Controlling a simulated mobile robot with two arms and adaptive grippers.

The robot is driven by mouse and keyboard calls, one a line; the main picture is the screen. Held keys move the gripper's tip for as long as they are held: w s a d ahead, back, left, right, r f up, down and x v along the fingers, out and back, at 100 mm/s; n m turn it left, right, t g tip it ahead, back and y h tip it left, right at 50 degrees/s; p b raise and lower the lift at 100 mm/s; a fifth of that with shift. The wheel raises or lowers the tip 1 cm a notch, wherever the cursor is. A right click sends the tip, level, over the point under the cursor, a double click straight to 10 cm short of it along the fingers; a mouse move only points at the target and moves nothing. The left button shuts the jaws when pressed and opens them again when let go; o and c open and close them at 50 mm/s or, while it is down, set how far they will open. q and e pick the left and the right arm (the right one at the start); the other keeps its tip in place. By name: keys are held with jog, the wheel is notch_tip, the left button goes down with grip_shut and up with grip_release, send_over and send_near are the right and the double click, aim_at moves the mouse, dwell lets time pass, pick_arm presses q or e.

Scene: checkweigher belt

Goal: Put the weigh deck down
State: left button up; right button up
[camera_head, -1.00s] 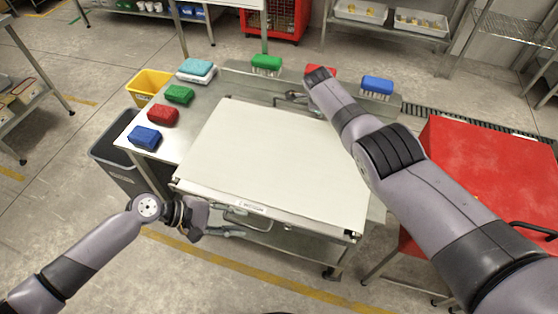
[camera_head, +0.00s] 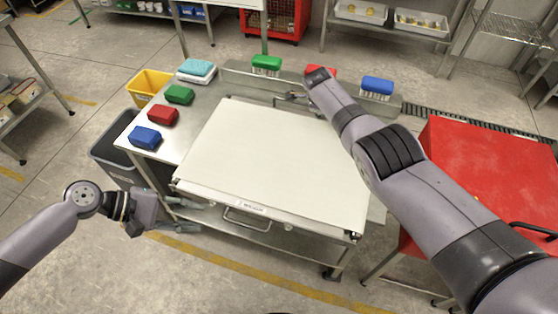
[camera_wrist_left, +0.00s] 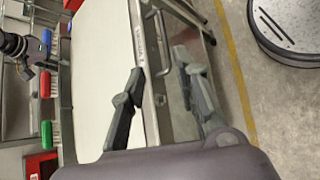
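The weigh deck (camera_head: 270,160) is a wide pale slab lying about level on the metal frame. Its front edge carries a small label and a metal handle (camera_head: 245,218). My left gripper (camera_head: 190,215) is open and empty, to the left of that handle and apart from it. In the left wrist view its two dark fingers (camera_wrist_left: 160,62) are spread, with the deck's pale top (camera_wrist_left: 100,70) to the left. My right arm reaches across the deck's right side to the far edge. My right gripper (camera_head: 291,97) is small and partly hidden there, so its grip is unclear.
Blue (camera_head: 145,137), red (camera_head: 163,115) and green (camera_head: 179,94) blocks lie on the side table. Brushes stand along the back edge. A grey bin (camera_head: 112,155) and yellow bin (camera_head: 149,85) stand at left. A red-topped table (camera_head: 490,165) stands at right. Floor in front is open.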

jog(key=shift+s+a+r, duration=0.25)
jog(key=shift+a+r, duration=0.05)
jog(key=shift+r, duration=0.2)
jog(key=shift+v, duration=0.95)
jog(key=v, duration=0.9)
jog(key=shift+d, duration=0.25)
